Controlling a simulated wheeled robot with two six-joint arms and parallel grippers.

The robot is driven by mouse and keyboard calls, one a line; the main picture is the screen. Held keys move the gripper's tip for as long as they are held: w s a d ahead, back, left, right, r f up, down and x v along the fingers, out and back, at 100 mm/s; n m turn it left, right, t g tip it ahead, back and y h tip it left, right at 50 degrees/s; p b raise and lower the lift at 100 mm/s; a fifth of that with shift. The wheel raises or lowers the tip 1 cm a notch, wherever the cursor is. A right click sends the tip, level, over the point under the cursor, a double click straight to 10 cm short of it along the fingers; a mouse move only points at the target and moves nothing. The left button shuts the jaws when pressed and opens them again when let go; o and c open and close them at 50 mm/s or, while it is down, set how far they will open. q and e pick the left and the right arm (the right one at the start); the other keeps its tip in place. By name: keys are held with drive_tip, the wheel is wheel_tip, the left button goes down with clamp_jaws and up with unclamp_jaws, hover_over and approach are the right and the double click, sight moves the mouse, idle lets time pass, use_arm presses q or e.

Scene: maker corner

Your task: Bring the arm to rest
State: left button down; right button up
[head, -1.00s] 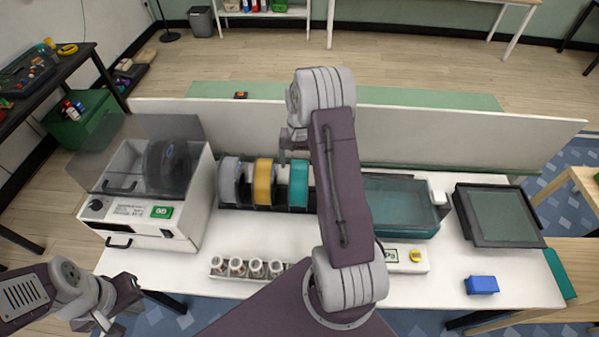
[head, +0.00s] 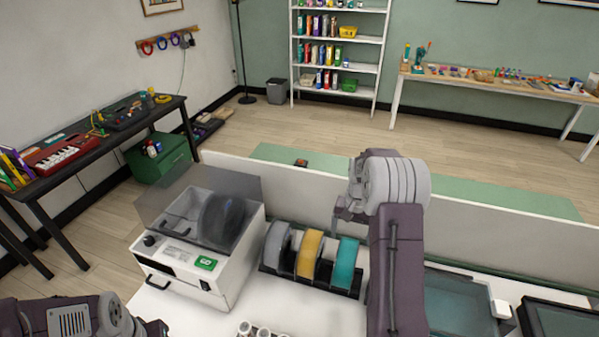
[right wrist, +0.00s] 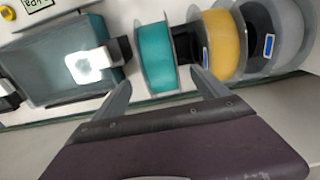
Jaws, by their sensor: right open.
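My right arm (head: 396,270) is raised in front of the bench, its upper joint standing above the back panel in the head view. My right gripper (head: 345,212) is small and partly hidden behind the arm in that view. In the right wrist view its two fingers (right wrist: 163,90) are spread apart, with nothing held between them. A teal spool (right wrist: 156,58) shows beyond the gap between the fingers. My left arm (head: 72,318) shows only in part at the bottom left, and its gripper fingers are outside the picture.
A white machine (head: 205,250) with a smoky lid stands left of the grey, yellow (head: 309,254) and teal spools. A lidded teal bin (head: 458,302) is right of my arm. The back panel (head: 300,200) runs behind them.

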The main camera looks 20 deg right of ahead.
drive_tip(key=s+a+r+n+t, duration=0.1)
drive_tip(key=a+r+n, duration=0.15)
drive_tip(key=a, duration=0.35)
drive_tip(key=a+r+n, duration=0.1)
drive_tip(key=a+r, duration=0.3)
drive_tip(key=a, duration=0.3)
drive_tip(key=s+a+f+n, duration=0.2)
drive_tip(key=s+a, duration=0.1)
drive_tip(key=s, duration=0.4)
drive_tip(key=s+a+f+n, duration=0.2)
drive_tip(key=s+a, duration=0.1)
drive_tip(key=s, duration=0.4)
drive_tip(key=shift+s+a, duration=0.2)
drive_tip(key=shift+a, duration=0.05)
